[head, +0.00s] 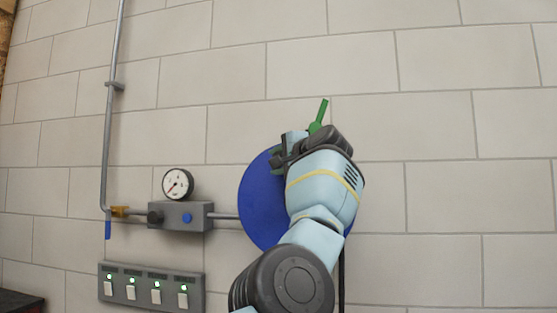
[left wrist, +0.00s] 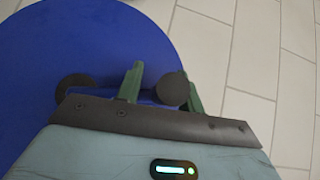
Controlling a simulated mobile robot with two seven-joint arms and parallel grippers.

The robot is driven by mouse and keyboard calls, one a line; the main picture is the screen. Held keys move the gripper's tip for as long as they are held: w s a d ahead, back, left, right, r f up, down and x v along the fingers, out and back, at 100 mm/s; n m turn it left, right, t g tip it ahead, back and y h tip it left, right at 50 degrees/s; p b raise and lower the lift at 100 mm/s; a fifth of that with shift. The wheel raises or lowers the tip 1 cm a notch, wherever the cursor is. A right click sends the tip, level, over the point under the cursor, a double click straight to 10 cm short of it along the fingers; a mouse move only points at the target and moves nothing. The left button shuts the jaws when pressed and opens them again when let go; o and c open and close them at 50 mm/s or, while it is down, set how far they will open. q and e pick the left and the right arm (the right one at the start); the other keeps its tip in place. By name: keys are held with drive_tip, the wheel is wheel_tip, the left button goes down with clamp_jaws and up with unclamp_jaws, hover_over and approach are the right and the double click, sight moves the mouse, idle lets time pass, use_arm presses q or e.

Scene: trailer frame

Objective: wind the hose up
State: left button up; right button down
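The hose reel is a large blue disc on the wall, partly hidden behind my left arm in the head view (head: 258,205); it fills the upper left of the left wrist view (left wrist: 60,40). A dark round knob (left wrist: 172,90) and another dark round piece (left wrist: 75,87) stand in front of the disc. My left gripper (left wrist: 163,72) has its green fingers apart, one on each side of the knob; a gap shows on the left side. In the head view this gripper (head: 303,136) is over the disc's upper right. My right gripper is not in view.
A dark hose (head: 341,275) hangs below the reel. To the left are a grey valve box (head: 190,217), a round gauge (head: 177,184), a vertical pipe (head: 109,140) and a switch panel (head: 150,288) with green lights. The block wall right of the reel is clear.

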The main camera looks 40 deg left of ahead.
use_arm(q)
drive_tip(key=shift+o, duration=0.7)
drive_tip(key=shift+r, duration=0.1)
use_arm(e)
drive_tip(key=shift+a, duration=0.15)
use_arm(q)
drive_tip(key=shift+d, duration=0.25)
drive_tip(key=b+v, duration=0.1)
drive_tip(key=v, duration=0.6)
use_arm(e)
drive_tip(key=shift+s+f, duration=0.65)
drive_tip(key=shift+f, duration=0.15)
use_arm(q)
drive_tip(key=shift+s+d, duration=0.15)
